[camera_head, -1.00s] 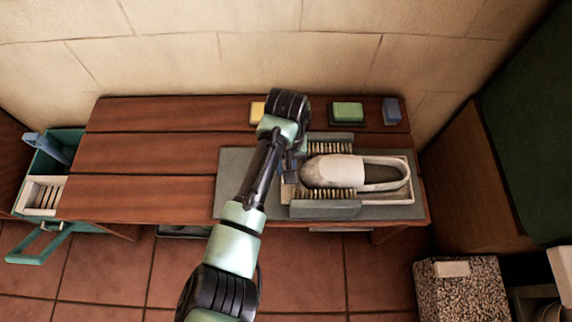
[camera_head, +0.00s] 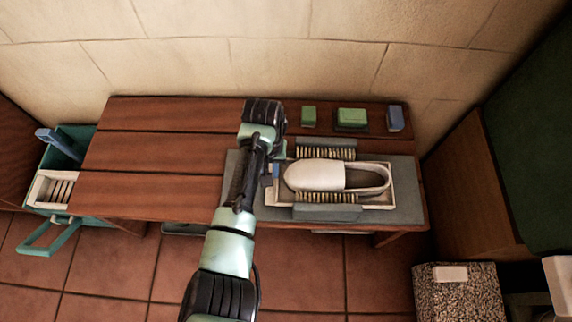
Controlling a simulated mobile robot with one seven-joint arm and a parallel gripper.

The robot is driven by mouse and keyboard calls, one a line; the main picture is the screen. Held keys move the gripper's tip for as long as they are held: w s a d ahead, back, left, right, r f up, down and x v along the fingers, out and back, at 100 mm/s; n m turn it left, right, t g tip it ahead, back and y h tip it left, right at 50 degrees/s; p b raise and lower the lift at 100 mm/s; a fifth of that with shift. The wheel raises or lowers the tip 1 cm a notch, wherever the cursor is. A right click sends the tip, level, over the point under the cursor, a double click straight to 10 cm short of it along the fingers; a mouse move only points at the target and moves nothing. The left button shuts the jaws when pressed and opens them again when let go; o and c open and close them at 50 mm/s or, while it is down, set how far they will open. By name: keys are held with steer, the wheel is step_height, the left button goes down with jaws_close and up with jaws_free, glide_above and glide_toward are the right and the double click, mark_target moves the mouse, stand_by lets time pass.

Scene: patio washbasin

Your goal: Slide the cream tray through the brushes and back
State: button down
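The cream tray (camera_head: 379,205) lies on a grey mat and carries a white slip-on shoe (camera_head: 313,176), toe to the left. The tray runs between two grey-backed bristle brushes, the far one (camera_head: 326,150) and the near one (camera_head: 326,212). The shoe's toe half is between them; its heel end and the tray's right end stick out to the right. My gripper (camera_head: 272,178) is low at the tray's left end, beside a small blue part. My arm covers much of it, so its finger opening and contact cannot be made out.
The grey mat (camera_head: 408,205) lies on a slatted wooden bench (camera_head: 150,190). Green blocks (camera_head: 309,117) (camera_head: 351,118) and a blue block (camera_head: 395,119) stand along the back edge. A teal caddy (camera_head: 82,150) is at the left. The bench's left half is clear.

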steer(key=a, duration=1.1)
steer(key=shift+a, duration=0.25)
steer(key=c, duration=0.8)
jaws_free()
steer(key=shift+o, duration=0.2)
steer(key=shift+r, duration=0.1)
steer(key=shift+r+p, duration=0.3)
steer(key=shift+p, duration=0.1)
step_height(320, 180, up, 12)
steer(key=p, duration=0.4)
steer(key=shift+p, duration=0.4)
